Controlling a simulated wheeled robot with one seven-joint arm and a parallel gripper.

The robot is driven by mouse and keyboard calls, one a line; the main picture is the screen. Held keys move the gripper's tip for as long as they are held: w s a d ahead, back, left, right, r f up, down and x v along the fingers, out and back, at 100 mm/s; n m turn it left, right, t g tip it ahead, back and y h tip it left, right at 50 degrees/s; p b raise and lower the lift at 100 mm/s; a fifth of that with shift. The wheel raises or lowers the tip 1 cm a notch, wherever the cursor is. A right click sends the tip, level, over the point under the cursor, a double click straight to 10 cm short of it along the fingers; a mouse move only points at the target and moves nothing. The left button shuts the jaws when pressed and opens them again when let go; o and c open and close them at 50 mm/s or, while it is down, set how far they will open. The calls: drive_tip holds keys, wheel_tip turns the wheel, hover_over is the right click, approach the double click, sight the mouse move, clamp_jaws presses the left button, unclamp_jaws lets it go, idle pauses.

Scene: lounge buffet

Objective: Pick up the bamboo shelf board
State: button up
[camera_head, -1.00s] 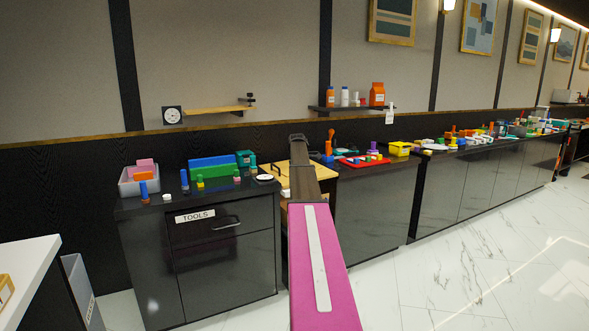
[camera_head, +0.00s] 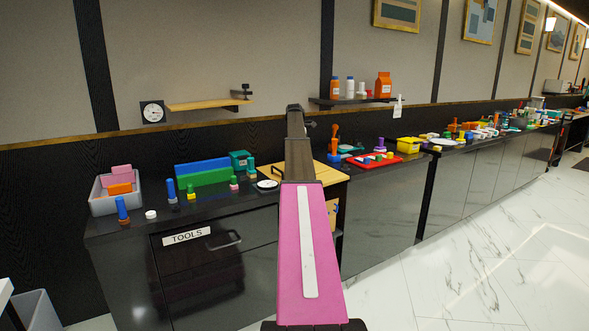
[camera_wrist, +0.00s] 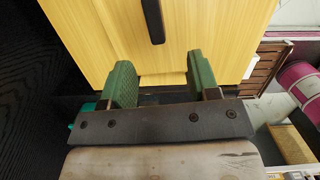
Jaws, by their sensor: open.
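The bamboo shelf board (camera_head: 210,105) is a thin tan plank on the back wall, above the left counter, in the head view. A dark bracket or clamp (camera_head: 242,92) is at its right end. My gripper (camera_wrist: 160,68) shows in the wrist view with its two green fingers apart and nothing between them. A yellow wooden surface with a black handle (camera_wrist: 153,20) lies beyond the fingertips. In the head view my arm reaches forward to the right of the board, and the fingers are hidden behind it. The board cannot be made out in the wrist view.
A round black-and-white dial (camera_head: 152,111) is left of the board. Below are a grey bin (camera_head: 107,205) of blocks, blue and green blocks (camera_head: 205,176) and small pegs on the dark counter (camera_head: 130,245). A second shelf (camera_head: 350,101) with bottles is at right.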

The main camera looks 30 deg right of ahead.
drive_tip(key=shift+w+f, duration=0.1)
drive_tip(key=shift+w, duration=0.15)
drive_tip(key=shift+f, duration=0.25)
drive_tip(key=f, duration=0.3)
drive_tip(key=d+f, duration=0.1)
drive_tip(key=f, duration=0.6)
drive_tip(key=shift+w+d, duration=0.25)
drive_tip(key=shift+d, duration=0.15)
clamp_jaws()
